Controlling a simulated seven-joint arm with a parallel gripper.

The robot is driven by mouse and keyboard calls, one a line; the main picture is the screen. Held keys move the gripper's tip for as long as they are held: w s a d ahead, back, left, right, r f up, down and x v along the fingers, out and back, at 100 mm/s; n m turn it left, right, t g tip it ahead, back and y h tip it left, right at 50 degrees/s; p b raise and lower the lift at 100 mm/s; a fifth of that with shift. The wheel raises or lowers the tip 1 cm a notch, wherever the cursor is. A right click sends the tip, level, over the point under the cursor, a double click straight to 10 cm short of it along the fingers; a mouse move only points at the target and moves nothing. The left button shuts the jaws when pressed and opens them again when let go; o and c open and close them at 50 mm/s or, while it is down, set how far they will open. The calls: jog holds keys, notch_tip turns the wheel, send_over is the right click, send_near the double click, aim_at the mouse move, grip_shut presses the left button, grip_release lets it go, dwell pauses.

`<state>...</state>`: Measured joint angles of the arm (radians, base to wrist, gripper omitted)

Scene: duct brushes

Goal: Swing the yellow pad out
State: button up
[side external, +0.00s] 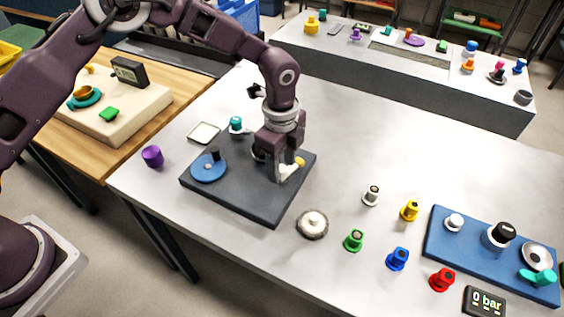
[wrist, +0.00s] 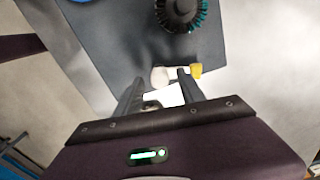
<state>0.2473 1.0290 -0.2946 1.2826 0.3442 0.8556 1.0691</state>
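The yellow pad (side external: 300,162) is a small block at the end of a pale piece on the dark grey board (side external: 250,207). In the wrist view the yellow pad (wrist: 196,71) lies just beyond and right of the right fingertip. A white rounded piece (wrist: 160,77) sits ahead, in line with the gap between the fingers. My gripper (side external: 281,178) points down low over the board's right part. Its fingers (wrist: 161,77) are apart; I cannot tell whether they touch the white piece. A dark round brush with teal bristles (wrist: 181,12) is farther ahead on the board.
A blue disc (side external: 208,168) with a dark knob is on the board's left. A round white-topped item (side external: 312,224) stands off its front right corner. Several coloured knobs and a blue panel (side external: 480,262) are farther right.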

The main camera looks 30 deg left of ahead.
aim_at(281, 169)
notch_tip(281, 169, up, 7)
jog(key=shift+s+r, duration=0.1)
dwell(0.3)
jog(key=shift+a, duration=0.1)
jog(key=s+a+r+n+t, duration=0.1)
jog(key=s+a+r+n, duration=0.35)
jog(key=r, duration=0.35)
jog(key=s+a+r+n+t, duration=0.2)
jog(key=s+a+r+n, duration=0.15)
jog(key=a+r, duration=0.4)
jog(key=s+a+r+n+t, duration=0.1)
jog(key=s+a+n, duration=0.2)
jog(key=s, duration=0.7)
jog(key=s+a+r+n+t, duration=0.1)
jog(key=s+a+r+n, duration=0.1)
jog(key=s+n, duration=0.6)
jog(key=s+a, duration=0.1)
jog(key=s, duration=0.2)
jog(key=shift+a+r, duration=0.15)
